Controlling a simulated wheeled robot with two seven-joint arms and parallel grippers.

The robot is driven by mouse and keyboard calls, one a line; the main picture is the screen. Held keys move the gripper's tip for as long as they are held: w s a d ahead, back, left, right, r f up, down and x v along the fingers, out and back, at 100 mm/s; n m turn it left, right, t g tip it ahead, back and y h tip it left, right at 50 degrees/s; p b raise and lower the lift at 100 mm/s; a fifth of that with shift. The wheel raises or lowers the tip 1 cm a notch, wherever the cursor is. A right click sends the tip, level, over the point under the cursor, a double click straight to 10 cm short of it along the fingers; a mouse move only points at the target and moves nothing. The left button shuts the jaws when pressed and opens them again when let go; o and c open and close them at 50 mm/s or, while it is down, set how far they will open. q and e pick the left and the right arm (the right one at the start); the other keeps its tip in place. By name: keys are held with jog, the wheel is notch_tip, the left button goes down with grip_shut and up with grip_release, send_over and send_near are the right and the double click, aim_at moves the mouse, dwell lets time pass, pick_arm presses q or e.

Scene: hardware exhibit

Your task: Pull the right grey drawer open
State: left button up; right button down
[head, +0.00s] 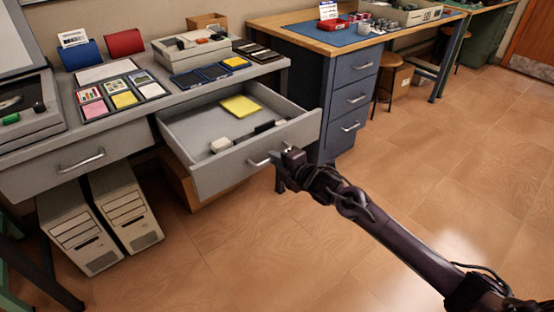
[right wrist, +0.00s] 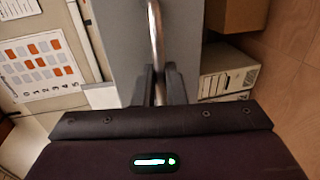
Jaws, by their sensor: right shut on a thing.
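The right grey drawer (head: 262,158) stands pulled out from the grey desk (head: 25,160) in the head view. Inside it lie a yellow pad (head: 240,106), a white block (head: 220,144) and a dark item with a light end. My right gripper (head: 285,163) is at the drawer's front, shut on its metal handle (head: 258,162). In the right wrist view the handle bar (right wrist: 156,45) runs between the two dark fingers (right wrist: 160,88), with the grey drawer front (right wrist: 122,45) behind it. My left gripper is not in view.
The left grey drawer (head: 75,172) is closed, with two beige computer towers (head: 125,208) under it. A blue cabinet (head: 350,95) with several drawers stands right of the open drawer. The wooden floor (head: 235,255) in front is clear.

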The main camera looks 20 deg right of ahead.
jog(key=c, duration=1.5)
grip_release()
